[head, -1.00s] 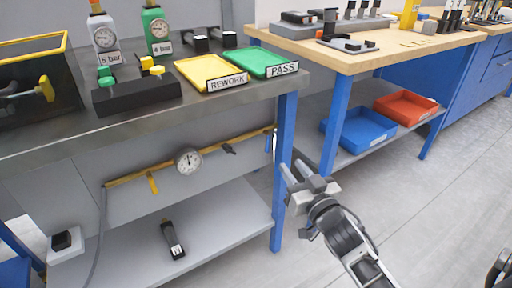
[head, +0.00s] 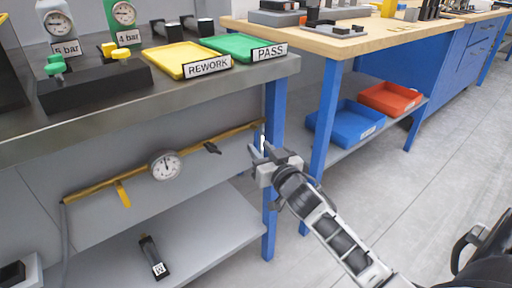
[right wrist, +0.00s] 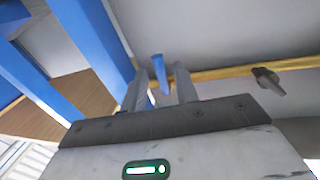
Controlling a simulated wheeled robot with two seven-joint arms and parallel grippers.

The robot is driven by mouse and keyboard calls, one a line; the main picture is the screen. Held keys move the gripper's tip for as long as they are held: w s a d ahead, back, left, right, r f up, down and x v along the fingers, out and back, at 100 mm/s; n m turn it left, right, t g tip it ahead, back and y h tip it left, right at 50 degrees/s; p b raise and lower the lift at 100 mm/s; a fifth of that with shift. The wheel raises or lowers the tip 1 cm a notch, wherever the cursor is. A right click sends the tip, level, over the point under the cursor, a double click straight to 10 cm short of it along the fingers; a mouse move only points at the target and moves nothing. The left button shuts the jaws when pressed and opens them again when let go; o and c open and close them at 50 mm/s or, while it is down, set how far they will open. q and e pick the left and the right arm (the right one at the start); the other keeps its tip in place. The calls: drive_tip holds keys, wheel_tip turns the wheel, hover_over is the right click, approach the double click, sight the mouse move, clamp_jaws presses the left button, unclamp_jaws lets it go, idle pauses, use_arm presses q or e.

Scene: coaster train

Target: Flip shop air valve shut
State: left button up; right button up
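A yellow air pipe (head: 95,188) runs along the panel under the steel bench. It carries a round gauge (head: 166,166), a yellow lever (head: 122,194) hanging down and a small black lever (head: 212,148). At its right end, a small pale handle (head: 262,138) shows by the bench's blue leg. My right gripper (head: 264,157) is just below that handle. In the right wrist view, its two fingers (right wrist: 161,88) are apart, and a blue lever (right wrist: 157,66) shows in the gap; I cannot tell whether they touch it. The black lever (right wrist: 267,80) is to the right. My left gripper is out of view.
The bench's blue leg (head: 271,190) stands close beside my right gripper. A lower shelf (head: 205,235) holds a black tool (head: 153,257). Yellow (head: 190,56) and green (head: 240,43) trays lie on the bench top.

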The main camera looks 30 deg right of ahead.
sight(257, 143)
drive_tip(key=shift+w+d, duration=0.15)
drive_tip(key=shift+w, duration=1.5)
clamp_jaws()
drive_tip(key=shift+d+n, duration=0.25)
drive_tip(key=shift+n, duration=0.15)
unclamp_jaws()
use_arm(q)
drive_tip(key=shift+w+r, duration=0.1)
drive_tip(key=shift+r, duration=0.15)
